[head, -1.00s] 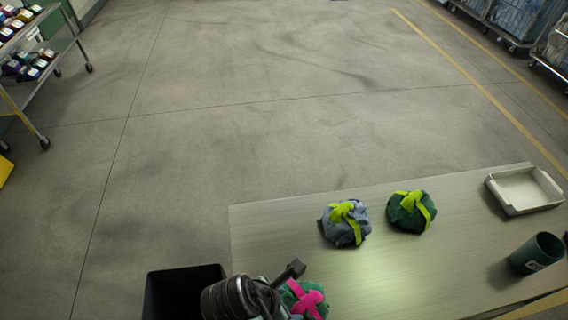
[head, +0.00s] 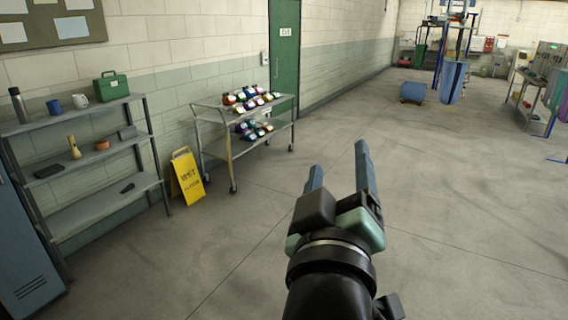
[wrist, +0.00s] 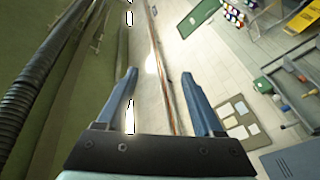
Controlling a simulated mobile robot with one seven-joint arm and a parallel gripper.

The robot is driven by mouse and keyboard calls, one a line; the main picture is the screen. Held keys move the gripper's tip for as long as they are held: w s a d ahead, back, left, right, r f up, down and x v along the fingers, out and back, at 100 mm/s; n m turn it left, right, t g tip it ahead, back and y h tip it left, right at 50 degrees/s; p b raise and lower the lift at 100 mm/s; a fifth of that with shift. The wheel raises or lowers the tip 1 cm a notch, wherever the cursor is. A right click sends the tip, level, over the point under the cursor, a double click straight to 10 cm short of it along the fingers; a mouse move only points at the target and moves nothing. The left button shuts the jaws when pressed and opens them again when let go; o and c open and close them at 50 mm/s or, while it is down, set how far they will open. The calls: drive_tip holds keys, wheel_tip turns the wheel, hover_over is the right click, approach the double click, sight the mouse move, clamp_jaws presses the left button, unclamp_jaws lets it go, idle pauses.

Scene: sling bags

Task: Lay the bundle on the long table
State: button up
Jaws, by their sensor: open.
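My gripper (head: 338,168) is raised in the middle of the head view, pointing up and away. Its two blue fingers are apart with nothing between them. The wrist view also shows the gripper (wrist: 163,100) open and empty, with the ceiling and a wall beyond it.
A grey shelf unit (head: 104,204) with mugs and a green box stands at the left wall. A yellow wet-floor sign (head: 187,178) stands beside a metal cart (head: 216,146) holding several coloured items. The floor (head: 440,190) to the right is clear.

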drive_tip(key=s+a+r+m+t+y, duration=0.1)
drive_tip(key=s+a+r+t, duration=0.1)
drive_tip(key=r, duration=0.4)
drive_tip(key=s+a+r+m+t+y, duration=0.1)
drive_tip(key=s+a+r+m+t, duration=0.1)
drive_tip(key=s+r, duration=0.3)
drive_tip(key=s+a+r+m+t+y, duration=0.1)
drive_tip(key=s+r+t, duration=0.3)
drive_tip(key=r, duration=0.4)
drive_tip(key=shift+a+r+m+y, duration=0.3)
drive_tip(key=shift+a+r+m, duration=0.1)
drive_tip(key=shift+a+m, duration=0.4)
drive_tip(key=shift+s, duration=0.1)
